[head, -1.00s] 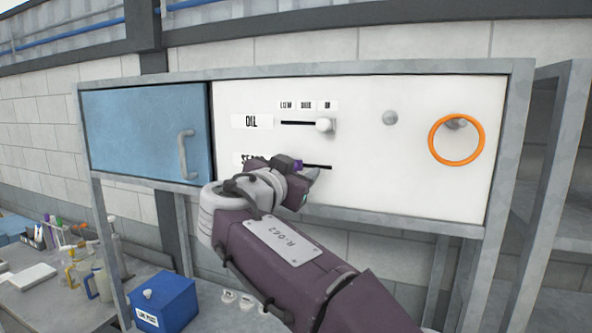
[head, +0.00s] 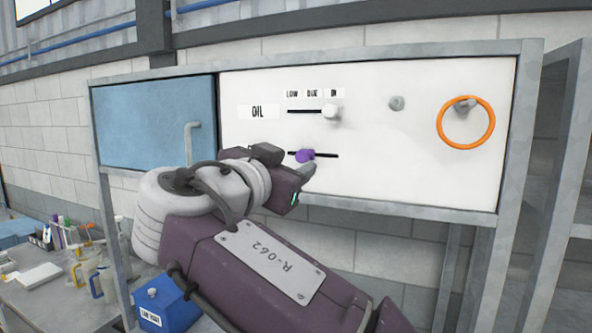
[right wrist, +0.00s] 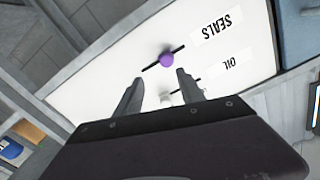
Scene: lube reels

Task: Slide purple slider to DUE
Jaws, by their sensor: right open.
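The purple slider knob (head: 305,156) sits near the middle of the lower dark slot on the white panel (head: 420,170). It also shows in the right wrist view (right wrist: 167,59), beside the SEALS label (right wrist: 222,27). The labels LOW, DUE (head: 312,93) and IN stand above the upper slot. My right gripper (head: 302,172) is in front of the panel, just below the purple knob in the head view. In the right wrist view its two fingers (right wrist: 158,86) are apart with the knob beyond their tips, apparently untouched. My left gripper is not in view.
A white knob (head: 331,111) sits at the right end of the upper OIL slot. An orange ring (head: 466,123) hangs on a peg at the right, near a grey knob (head: 396,103). A blue door (head: 155,122) is at the left. A blue box (head: 166,302) stands below.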

